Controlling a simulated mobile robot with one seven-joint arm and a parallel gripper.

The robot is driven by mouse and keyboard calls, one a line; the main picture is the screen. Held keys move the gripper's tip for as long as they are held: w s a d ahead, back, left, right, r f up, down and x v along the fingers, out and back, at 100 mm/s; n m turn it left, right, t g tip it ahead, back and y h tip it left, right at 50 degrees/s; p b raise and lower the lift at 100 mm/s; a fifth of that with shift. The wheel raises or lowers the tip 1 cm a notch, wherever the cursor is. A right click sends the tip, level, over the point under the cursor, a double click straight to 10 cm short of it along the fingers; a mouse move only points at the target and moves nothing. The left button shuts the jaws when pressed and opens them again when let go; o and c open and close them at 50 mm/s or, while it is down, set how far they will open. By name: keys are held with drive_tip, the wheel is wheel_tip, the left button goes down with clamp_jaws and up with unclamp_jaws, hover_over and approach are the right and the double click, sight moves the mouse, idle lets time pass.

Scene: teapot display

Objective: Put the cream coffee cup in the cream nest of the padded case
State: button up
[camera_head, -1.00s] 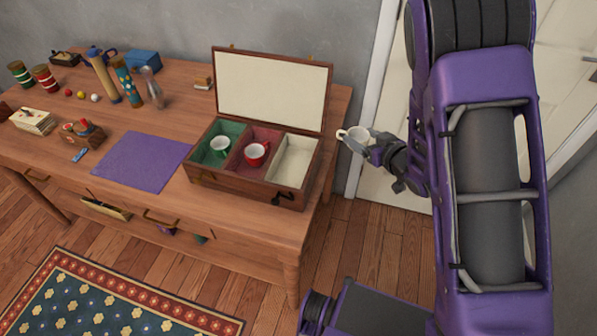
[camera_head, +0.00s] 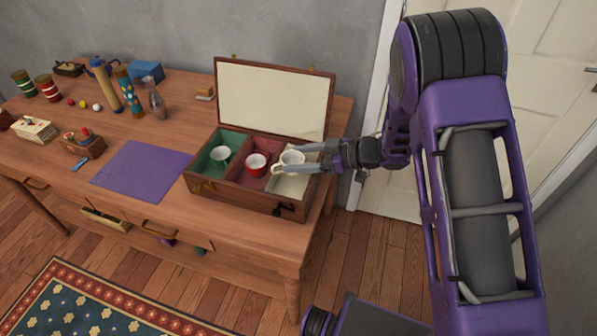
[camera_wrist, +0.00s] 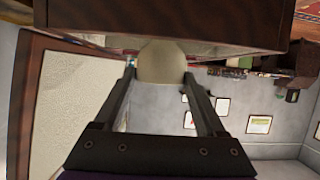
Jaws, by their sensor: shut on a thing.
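The cream cup (camera_head: 291,157) is held in my gripper (camera_head: 300,158) over the right part of the padded case (camera_head: 240,198). In the wrist view the cup (camera_wrist: 161,62) sits between both fingers of my gripper (camera_wrist: 160,75). The cream nest (camera_head: 292,184) is the right compartment, partly hidden by the cup and fingers. Whether the cup touches the padding I cannot tell. A green-and-white cup (camera_head: 220,155) sits in the green left nest (camera_head: 209,169).
The case lid (camera_head: 272,100) stands open behind the nests. A purple mat (camera_head: 142,170) lies left of the case on the wooden table (camera_head: 215,232). Bottles, a card stack (camera_head: 34,129) and small balls stand farther left. A door (camera_head: 505,60) is at right.

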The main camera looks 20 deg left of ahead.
drive_tip(key=shift+f+b, duration=0.3)
drive_tip(key=shift+f, duration=1.6)
drive_tip(key=shift+f, duration=0.3)
drive_tip(key=o, duration=1.3)
drive_tip(key=shift+r, duration=0.1)
drive_tip(key=shift+r, duration=0.25)
drive_tip(key=p+v, duration=0.1)
drive_tip(key=v, duration=1.1)
